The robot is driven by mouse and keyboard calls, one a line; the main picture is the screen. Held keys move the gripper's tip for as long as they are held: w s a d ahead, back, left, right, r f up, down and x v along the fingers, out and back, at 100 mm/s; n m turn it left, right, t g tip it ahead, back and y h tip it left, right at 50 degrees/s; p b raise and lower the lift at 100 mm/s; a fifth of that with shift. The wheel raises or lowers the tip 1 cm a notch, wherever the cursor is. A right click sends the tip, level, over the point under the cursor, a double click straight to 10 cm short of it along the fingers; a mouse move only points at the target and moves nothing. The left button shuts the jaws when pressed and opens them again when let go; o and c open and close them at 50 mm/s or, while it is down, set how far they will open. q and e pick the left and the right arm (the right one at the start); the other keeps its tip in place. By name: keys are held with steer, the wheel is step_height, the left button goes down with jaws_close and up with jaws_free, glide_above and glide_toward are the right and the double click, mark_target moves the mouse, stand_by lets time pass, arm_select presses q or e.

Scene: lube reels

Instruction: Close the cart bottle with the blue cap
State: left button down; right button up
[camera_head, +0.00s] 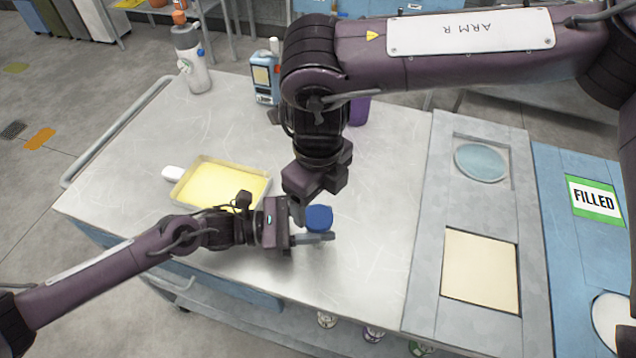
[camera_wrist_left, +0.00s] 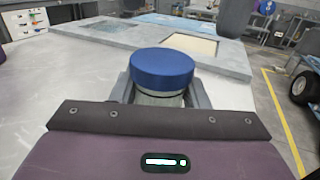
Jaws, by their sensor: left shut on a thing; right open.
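The blue cap (camera_head: 319,218) sits on top of the cart bottle, a pale, greyish body (camera_wrist_left: 160,99) just under the cap in the left wrist view. The cap also shows in that view (camera_wrist_left: 162,68), looking level; I cannot tell if it is tight. My left gripper (camera_head: 314,237) is shut on the bottle below the cap, one finger on each side. The bottle's lower part is hidden. My right gripper (camera_head: 298,212) is open, pointing down just left of the cap in the head view. No thing shows between its fingers.
A yellow-filled tray (camera_head: 262,204) lies left of my grippers. A grey bottle (camera_head: 190,62) and a blue device (camera_head: 264,86) stand at the cart's back. A grey panel with a round recess and a cream square (camera_head: 480,270) is at right, beside a FILLED label (camera_head: 596,199).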

mark_target(318, 216)
steer(key=shift+f, duration=2.3)
steer(key=c, duration=0.9)
steer(key=o, duration=1)
steer(key=shift+c, duration=0.2)
steer(key=shift+r, duration=0.1)
steer(key=shift+r, duration=2.25)
